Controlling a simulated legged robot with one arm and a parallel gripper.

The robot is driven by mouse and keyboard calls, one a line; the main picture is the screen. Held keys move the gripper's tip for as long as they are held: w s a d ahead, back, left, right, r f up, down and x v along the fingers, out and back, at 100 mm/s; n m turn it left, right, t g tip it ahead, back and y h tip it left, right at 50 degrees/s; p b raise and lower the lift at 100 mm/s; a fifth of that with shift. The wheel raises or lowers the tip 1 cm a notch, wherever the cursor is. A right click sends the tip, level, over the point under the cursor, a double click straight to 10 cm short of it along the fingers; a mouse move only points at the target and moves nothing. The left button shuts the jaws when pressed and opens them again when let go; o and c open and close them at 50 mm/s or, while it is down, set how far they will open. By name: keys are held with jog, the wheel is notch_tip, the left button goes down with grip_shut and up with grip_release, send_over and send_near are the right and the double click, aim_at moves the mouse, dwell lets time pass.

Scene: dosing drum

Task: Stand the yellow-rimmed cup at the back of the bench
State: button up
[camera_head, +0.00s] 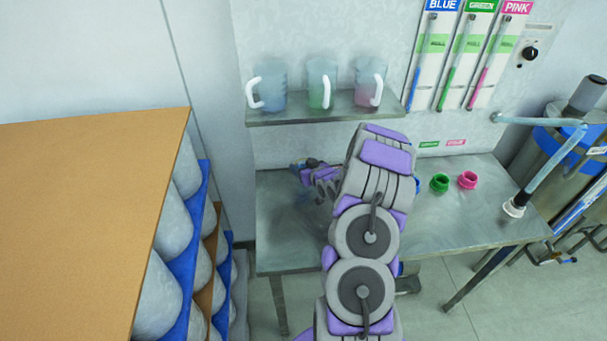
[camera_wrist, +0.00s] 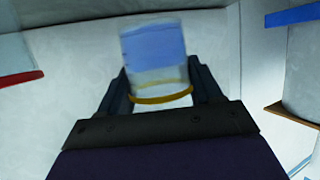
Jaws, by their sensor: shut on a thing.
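The yellow-rimmed cup (camera_wrist: 155,65) is clear, with a blue patch on its side. In the wrist view it sits between the two fingers of my gripper (camera_wrist: 158,88), which is shut on it. Its yellow rim is at the end nearer my wrist. In the head view my gripper (camera_head: 299,168) is above the left part of the metal bench (camera_head: 280,245), towards its back. Only a small bit of the cup shows there, and I cannot tell whether it touches the bench.
A wall shelf (camera_head: 300,116) above the bench holds three white-handled jugs. Blue, green (camera_head: 439,182) and pink (camera_head: 467,180) rings sit on the bench right of my arm. A rack of pale sacks (camera_head: 163,292) stands at left. A pipe nozzle (camera_head: 514,207) is at the bench's right.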

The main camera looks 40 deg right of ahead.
notch_tip(320, 180, down, 4)
jog(key=shift+d+r+b, duration=0.1)
jog(key=shift+r+b, duration=0.05)
jog(key=shift+b, duration=0.3)
jog(key=o, duration=1.1)
jog(key=shift+r, duration=0.1)
